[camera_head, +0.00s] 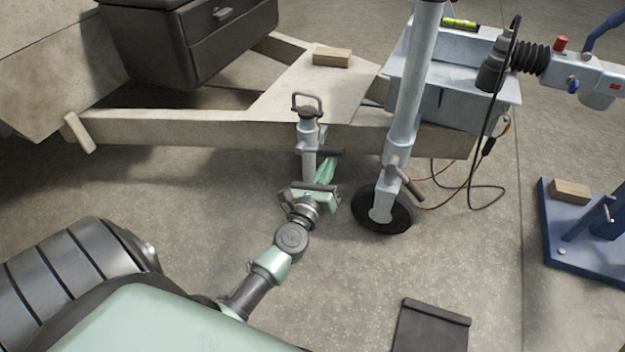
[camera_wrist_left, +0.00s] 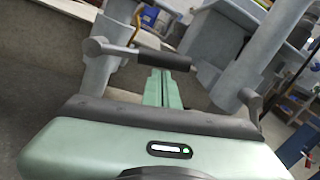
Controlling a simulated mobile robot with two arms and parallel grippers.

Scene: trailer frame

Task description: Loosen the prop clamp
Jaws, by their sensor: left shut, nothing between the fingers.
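A grey prop stand (camera_head: 308,137) with a loop handle on top is fixed to the trailer's beam. Its clamp lever (camera_head: 326,153) is a bar with a dark grip, sticking out to the right below the beam. The lever also shows in the left wrist view (camera_wrist_left: 150,55), running across the picture. My left gripper (camera_head: 329,160) is shut and empty, its green fingers (camera_wrist_left: 160,84) pointing at the lever's dark grip. The fingertips overlap the grip in the picture; I cannot tell whether they touch it. My right gripper is not in view.
The jockey wheel (camera_head: 384,211) and its tube (camera_head: 412,95), with a second lever (camera_head: 410,186), stand close right of my left gripper. Cables hang behind them. A blue stand (camera_head: 585,240) is at the right, a dark flat plate (camera_head: 431,327) in front. The floor between is clear.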

